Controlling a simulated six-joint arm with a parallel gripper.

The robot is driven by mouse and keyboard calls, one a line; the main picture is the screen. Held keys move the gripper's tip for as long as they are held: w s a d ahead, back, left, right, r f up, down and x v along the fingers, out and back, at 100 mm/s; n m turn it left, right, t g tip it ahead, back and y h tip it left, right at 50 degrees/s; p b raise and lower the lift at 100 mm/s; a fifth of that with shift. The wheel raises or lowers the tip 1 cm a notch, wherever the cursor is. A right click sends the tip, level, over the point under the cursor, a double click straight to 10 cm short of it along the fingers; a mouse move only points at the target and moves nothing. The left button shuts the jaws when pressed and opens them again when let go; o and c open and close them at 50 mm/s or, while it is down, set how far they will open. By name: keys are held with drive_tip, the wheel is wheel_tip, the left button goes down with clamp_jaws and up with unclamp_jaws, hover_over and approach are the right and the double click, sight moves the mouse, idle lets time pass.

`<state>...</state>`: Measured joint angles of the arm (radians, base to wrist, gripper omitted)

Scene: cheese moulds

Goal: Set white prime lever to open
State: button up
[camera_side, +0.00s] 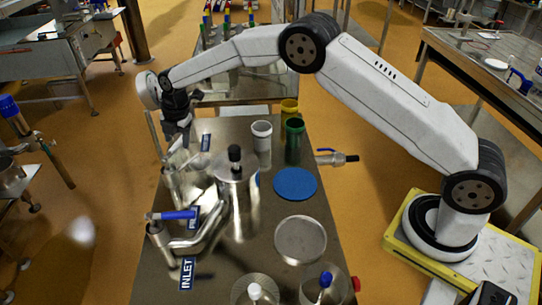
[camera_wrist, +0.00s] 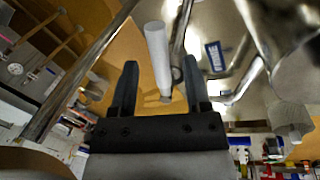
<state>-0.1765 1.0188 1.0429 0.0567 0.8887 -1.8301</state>
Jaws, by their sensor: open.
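The white prime lever (camera_wrist: 157,50) shows in the wrist view as a pale rod, slanting down from the top between my fingers. My gripper (camera_wrist: 160,68) is open, with one dark finger on each side of the lever. I see no clear contact. A blue label (camera_wrist: 215,55) is on the metal to the right of the lever; its text is hard to read. In the side view my gripper (camera_side: 180,138) points down over the far left end of the pipework. The lever is hard to make out there, so its exact setting cannot be told.
A steel pot (camera_side: 236,205) stands close to the pipework. A blue lever (camera_side: 175,215) and an INLET label (camera_side: 187,273) are nearer. A white cup (camera_side: 261,137), green cup (camera_side: 294,140) and blue disc (camera_side: 295,184) stand right. Bottles (camera_side: 326,288) are in front.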

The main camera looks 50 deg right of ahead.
wheel_tip(320, 180, up, 7)
drive_tip(key=s, duration=0.1)
drive_tip(key=shift+d, duration=0.3)
drive_tip(key=shift+s, duration=0.1)
drive_tip(key=shift+s+d, duration=0.1)
clamp_jaws()
drive_tip(key=s+d+r+m+t+y, duration=0.1)
drive_tip(key=s+d+y, duration=0.4)
drive_tip(key=s+d, duration=0.1)
drive_tip(key=shift+s+d+r, duration=0.15)
drive_tip(key=shift+s+d, duration=0.2)
drive_tip(key=shift+d, duration=0.4)
